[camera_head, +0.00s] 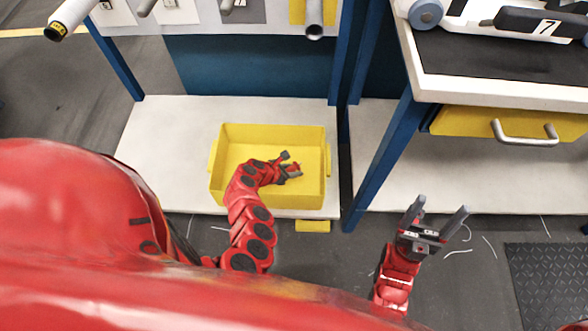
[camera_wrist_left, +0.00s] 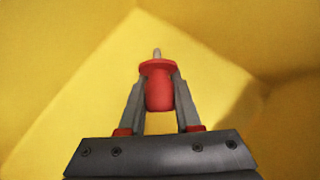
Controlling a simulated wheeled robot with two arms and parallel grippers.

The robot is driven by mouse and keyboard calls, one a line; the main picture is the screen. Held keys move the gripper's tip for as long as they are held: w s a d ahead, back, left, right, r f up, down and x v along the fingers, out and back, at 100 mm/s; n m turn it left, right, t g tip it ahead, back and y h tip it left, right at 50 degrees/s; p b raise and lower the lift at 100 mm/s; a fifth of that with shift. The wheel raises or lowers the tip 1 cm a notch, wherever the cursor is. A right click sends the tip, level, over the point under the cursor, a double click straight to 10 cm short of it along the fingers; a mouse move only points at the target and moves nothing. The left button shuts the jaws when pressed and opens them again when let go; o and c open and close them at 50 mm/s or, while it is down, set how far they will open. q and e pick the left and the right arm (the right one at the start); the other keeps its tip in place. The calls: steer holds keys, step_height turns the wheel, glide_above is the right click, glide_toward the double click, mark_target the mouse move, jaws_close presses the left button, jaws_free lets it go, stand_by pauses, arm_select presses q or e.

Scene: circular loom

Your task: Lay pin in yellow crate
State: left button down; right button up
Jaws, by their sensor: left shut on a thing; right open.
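The yellow crate (camera_head: 228,134) stands on a low white shelf, open at the top. My left gripper (camera_head: 290,171) reaches down inside it, in the crate's right half. In the left wrist view my left gripper (camera_wrist_left: 160,98) is shut on the pin (camera_wrist_left: 158,85), a red body with a flange and a thin grey tip pointing away. Yellow crate surfaces (camera_wrist_left: 75,70) surround it there. I cannot tell whether the pin touches the crate floor. My right gripper (camera_head: 436,222) is open and empty, over the floor to the right of the crate.
A blue table post (camera_head: 378,165) stands right of the crate. A table (camera_head: 490,68) with a yellow drawer (camera_head: 470,122) is at upper right. Grey tubes (camera_head: 314,20) hang at the top edge. A black floor mat (camera_head: 545,280) lies at lower right, with white thread scraps near it.

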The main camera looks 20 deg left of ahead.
arm_select(q)
steer(key=shift+f+b, duration=0.45)
steer(key=shift+f, duration=0.15)
steer(key=shift+s+f, duration=0.15)
steer(key=shift+f, duration=0.1)
